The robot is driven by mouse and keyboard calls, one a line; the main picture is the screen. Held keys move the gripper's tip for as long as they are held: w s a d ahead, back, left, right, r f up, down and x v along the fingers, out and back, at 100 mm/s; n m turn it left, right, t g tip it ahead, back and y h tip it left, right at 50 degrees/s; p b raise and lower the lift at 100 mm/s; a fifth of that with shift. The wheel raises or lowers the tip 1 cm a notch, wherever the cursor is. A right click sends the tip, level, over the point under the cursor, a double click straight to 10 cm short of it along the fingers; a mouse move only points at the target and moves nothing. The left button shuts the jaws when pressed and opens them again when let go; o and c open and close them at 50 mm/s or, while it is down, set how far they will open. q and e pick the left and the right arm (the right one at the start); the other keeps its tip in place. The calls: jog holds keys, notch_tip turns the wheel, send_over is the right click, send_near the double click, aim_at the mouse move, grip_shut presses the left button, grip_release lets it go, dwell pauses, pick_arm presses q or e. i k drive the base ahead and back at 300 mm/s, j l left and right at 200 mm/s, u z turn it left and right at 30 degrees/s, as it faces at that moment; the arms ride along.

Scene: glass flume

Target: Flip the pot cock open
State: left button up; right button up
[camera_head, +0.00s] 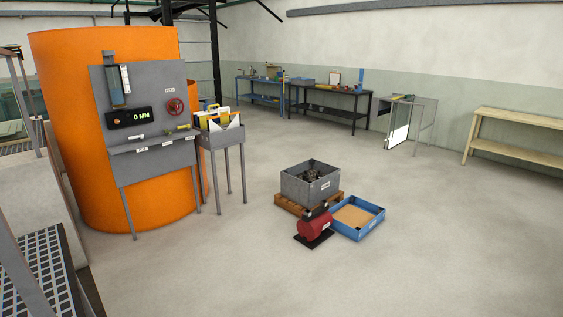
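A large orange tank (58,110) stands at the left. In front of it is a grey panel (150,82) on legs. The panel carries a blue-grey cylinder with a white gauge strip (125,78), a black display (130,117) reading "0 MM" and a red handwheel (175,107). A small yellowish fitting (183,127) sits at the right of the panel's ledge and may be the pot cock. It is too small to tell its lever position. Neither of my grippers is in view.
A grey stand with folders (219,122) stands right of the panel. A grey crate (311,183) on a pallet, a red motor-like unit (314,227) and a blue tray (357,216) occupy the middle floor. Benches line the back wall. Dark grating (40,272) lies at lower left. Floor before the panel is clear.

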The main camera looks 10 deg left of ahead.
aim_at(141, 136)
jog(key=i+l+u, duration=0.15)
jog(key=i, duration=0.35)
jog(key=i+l+u, duration=0.15)
jog(key=i, duration=0.4)
jog(key=i+l+u, duration=0.15)
jog(key=i, duration=0.35)
jog(key=i+j+u, duration=0.2)
jog(key=i+u, duration=0.25)
jog(key=i, duration=0.15)
jog(key=i+u, duration=0.4)
jog(key=i, duration=0.15)
jog(key=i+l+u, duration=0.2)
jog(key=i+u, duration=0.25)
jog(key=i, duration=0.65)
jog(key=i+j+z, duration=0.1)
jog(key=i+j, duration=1.45)
jog(key=j, duration=0.15)
